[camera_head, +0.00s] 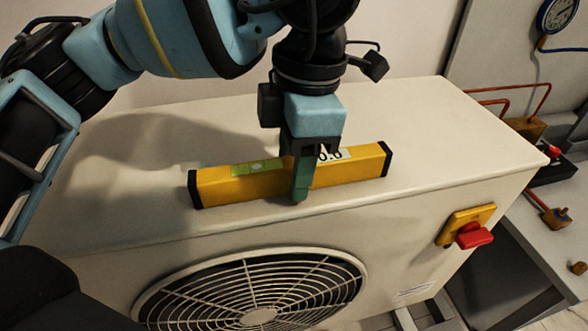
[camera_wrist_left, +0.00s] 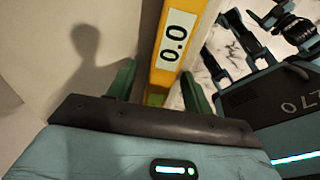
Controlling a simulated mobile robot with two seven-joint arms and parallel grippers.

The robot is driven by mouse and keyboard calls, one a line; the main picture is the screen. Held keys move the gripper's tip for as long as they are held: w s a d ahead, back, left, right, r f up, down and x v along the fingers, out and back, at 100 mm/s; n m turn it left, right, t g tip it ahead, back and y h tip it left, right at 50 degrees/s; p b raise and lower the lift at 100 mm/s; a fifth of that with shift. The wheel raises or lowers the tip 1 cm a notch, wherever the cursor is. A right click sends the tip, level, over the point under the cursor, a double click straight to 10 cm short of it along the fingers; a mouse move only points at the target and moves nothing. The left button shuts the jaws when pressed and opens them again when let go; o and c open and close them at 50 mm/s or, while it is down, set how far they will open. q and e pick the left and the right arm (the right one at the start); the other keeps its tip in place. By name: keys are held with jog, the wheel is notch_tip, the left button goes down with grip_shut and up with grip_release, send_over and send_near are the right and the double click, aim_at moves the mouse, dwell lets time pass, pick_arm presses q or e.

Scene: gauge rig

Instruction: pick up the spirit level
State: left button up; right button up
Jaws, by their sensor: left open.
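The spirit level (camera_head: 350,169) is a yellow bar with black end caps and a green vial window. It lies along the top of the white fan unit, near its front edge. It also shows in the left wrist view (camera_wrist_left: 182,35), with a white label reading 0.0. My left gripper (camera_head: 300,175) is open and reaches down over the middle of the level. One green finger is in front of the bar; the far one is hidden in the head view. In the left wrist view the level runs between the two fingers (camera_wrist_left: 157,78), with gaps visible. My right gripper is not in view.
The fan unit (camera_head: 420,125) has free room on top around the level. To the right are a grey bench (camera_head: 555,200), copper pipes and a round gauge (camera_head: 559,14).

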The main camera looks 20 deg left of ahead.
pick_arm(q)
jog(key=shift+c, duration=0.4)
grip_shut()
jog(key=shift+r, duration=0.45)
jog(key=r, duration=0.2)
jog(key=shift+s+d+r, duration=0.25)
jog(key=shift+s+r, duration=0.1)
jog(key=s+d, duration=0.3)
jog(key=s, duration=0.4)
jog(key=s+d+r, duration=0.1)
jog(key=s+d, duration=0.2)
jog(key=s, duration=0.4)
jog(key=shift+r+b, duration=0.2)
jog(key=shift+b, duration=0.2)
